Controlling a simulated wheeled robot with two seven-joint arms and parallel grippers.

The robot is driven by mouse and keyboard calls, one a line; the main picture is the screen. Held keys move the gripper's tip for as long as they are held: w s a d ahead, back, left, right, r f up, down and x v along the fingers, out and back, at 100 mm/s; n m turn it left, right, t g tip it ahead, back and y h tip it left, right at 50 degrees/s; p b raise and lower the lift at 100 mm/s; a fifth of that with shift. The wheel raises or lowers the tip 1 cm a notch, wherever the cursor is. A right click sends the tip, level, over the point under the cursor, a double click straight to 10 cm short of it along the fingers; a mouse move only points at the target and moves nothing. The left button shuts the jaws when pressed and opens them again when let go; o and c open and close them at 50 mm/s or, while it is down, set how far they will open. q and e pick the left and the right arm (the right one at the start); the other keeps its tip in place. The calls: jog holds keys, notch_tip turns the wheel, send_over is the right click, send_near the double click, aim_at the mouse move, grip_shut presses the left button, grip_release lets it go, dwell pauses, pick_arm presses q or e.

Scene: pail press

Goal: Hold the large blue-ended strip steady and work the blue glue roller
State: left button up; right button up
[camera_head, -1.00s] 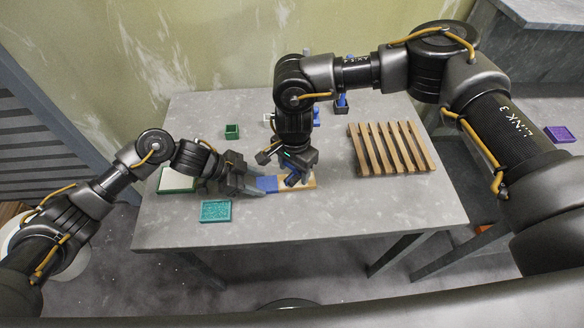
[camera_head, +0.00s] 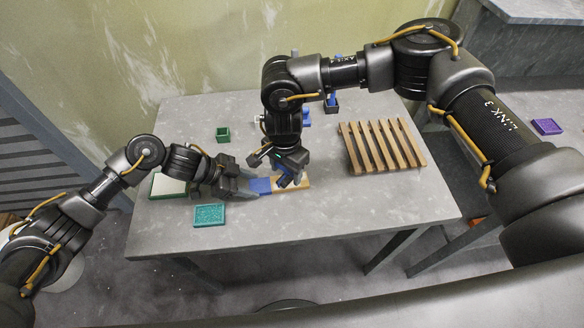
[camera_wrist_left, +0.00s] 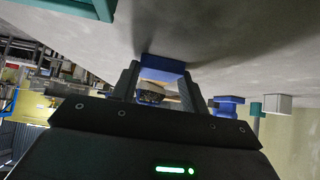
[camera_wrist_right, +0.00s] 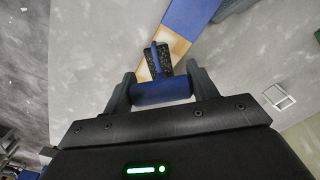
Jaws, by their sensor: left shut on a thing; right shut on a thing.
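The strip lies on the grey table, with a blue end (camera_head: 260,186) and a pale wooden part (camera_head: 304,184). My left gripper (camera_head: 246,188) is shut on the blue end, which shows between its fingers in the left wrist view (camera_wrist_left: 162,68). My right gripper (camera_wrist_right: 162,93) is shut on the blue handle (camera_wrist_right: 160,92) of the glue roller. The roller's dark speckled head (camera_wrist_right: 152,66) is over the wooden part of the strip; whether it touches cannot be told. In the head view my right gripper (camera_head: 289,178) hides most of the roller.
A slatted wooden rack (camera_head: 382,146) stands to the right. A teal tray (camera_head: 209,215) lies in front of my left gripper. A white-topped green pad (camera_head: 168,186) is partly behind my left arm. A small green cup (camera_head: 223,134) and blue items (camera_head: 307,118) stand farther back. The table's front right is clear.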

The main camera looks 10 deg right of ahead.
jog(key=shift+a, duration=0.35)
jog(key=shift+d, duration=0.15)
jog(key=shift+d, duration=1.3)
jog(key=shift+r, duration=0.15)
jog(key=shift+r, duration=1.95)
jog(key=shift+f, duration=0.15)
